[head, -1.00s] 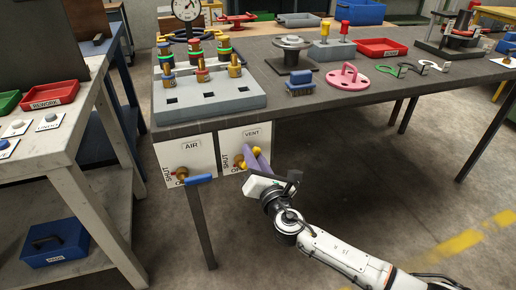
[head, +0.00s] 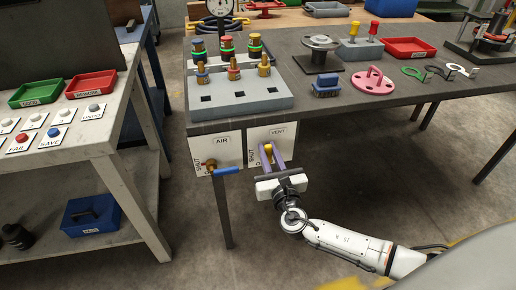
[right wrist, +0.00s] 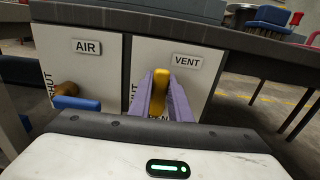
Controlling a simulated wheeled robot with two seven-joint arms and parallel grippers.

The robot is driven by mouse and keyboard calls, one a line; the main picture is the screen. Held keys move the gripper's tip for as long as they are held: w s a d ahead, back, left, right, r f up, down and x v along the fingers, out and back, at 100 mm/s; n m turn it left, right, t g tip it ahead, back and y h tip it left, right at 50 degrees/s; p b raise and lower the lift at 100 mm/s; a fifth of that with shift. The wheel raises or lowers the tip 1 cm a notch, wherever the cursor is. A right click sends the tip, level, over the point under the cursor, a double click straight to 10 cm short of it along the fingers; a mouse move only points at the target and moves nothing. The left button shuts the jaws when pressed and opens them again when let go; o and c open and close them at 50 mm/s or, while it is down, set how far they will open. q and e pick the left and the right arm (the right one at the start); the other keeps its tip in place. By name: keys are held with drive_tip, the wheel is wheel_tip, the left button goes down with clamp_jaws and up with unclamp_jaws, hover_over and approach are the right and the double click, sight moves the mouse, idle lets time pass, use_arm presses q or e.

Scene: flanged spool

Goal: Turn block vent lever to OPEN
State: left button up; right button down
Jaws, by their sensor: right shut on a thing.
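The yellow vent lever (head: 268,149) is on the white VENT panel (head: 286,139) at the table's front edge. My right gripper (head: 274,158) has its purple fingers shut on the lever, one on each side. In the right wrist view the lever (right wrist: 162,85) shows between the fingers, its upper end near the VENT label. SHUT is printed at the panel's left side; the lettering below the lever is mostly covered by the fingers and gripper body. I cannot read the lever's exact angle. My left gripper is not in view.
Close on the left is the AIR panel (head: 223,141) with a blue-handled lever (head: 227,171) sticking out to the right. The grey table (head: 400,88) above holds a valve block (head: 238,95) and several parts. The floor right of my arm is clear.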

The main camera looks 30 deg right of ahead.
idle(0.4)
drive_tip(key=c, duration=1.6)
unclamp_jaws()
drive_tip(key=shift+a, duration=0.1)
drive_tip(key=shift+c, duration=0.2)
drive_tip(key=v, duration=1)
drive_tip(key=shift+s, duration=0.15)
